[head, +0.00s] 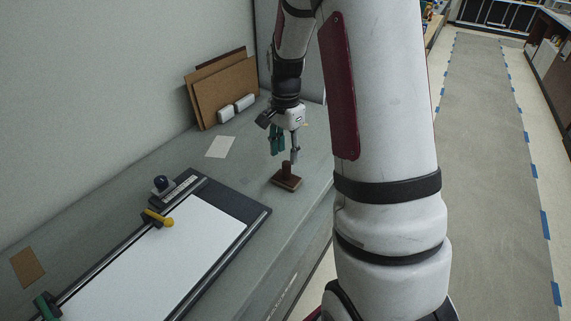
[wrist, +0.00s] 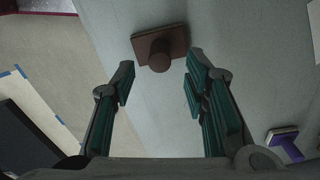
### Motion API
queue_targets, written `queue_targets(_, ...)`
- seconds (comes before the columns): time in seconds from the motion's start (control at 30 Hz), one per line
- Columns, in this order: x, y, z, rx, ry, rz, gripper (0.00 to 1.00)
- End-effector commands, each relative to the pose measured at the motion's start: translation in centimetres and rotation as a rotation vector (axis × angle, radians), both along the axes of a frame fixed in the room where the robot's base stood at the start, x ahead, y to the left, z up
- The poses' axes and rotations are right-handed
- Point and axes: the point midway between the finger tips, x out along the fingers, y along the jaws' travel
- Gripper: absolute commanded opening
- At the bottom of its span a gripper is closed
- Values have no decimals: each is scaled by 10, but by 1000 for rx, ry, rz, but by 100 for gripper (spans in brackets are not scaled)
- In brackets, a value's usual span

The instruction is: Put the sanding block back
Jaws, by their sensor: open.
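A brown block with an upright knob, which looks like the sanding block (head: 286,181), stands on the grey counter near its front edge. In the wrist view the block (wrist: 176,40) and its round knob show at the top centre, in line with the gap between the fingers. My gripper (head: 286,155) is open and empty, pointing down just above the block. Its two green-padded fingers (wrist: 160,74) are spread on either side of the knob and appear apart from it. No marked place for the block can be made out.
A paper trimmer (head: 260,213) with a white sheet lies left of the block. Brown boards (head: 218,90) lean on the wall, with white blocks (head: 225,115) before them. A purple-handled tool (wrist: 285,142) lies at the lower right in the wrist view.

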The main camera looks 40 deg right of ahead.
Motion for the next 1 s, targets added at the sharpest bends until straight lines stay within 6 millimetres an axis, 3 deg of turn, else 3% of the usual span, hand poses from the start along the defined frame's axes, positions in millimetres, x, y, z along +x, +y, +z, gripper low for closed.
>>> queue_targets(0.2, 1, 0, 37, -1, -2, 1, 41)
queue_targets(0.47, -3, 7, 61, -2, -11, 36, 41)
queue_targets(0.67, -29, 54, 110, -19, -80, 278, 41)
queue_targets(0.8, -62, 94, 144, -47, -137, 518, 41)
queue_targets(1.0, -118, 143, 174, -110, -211, 857, 41)
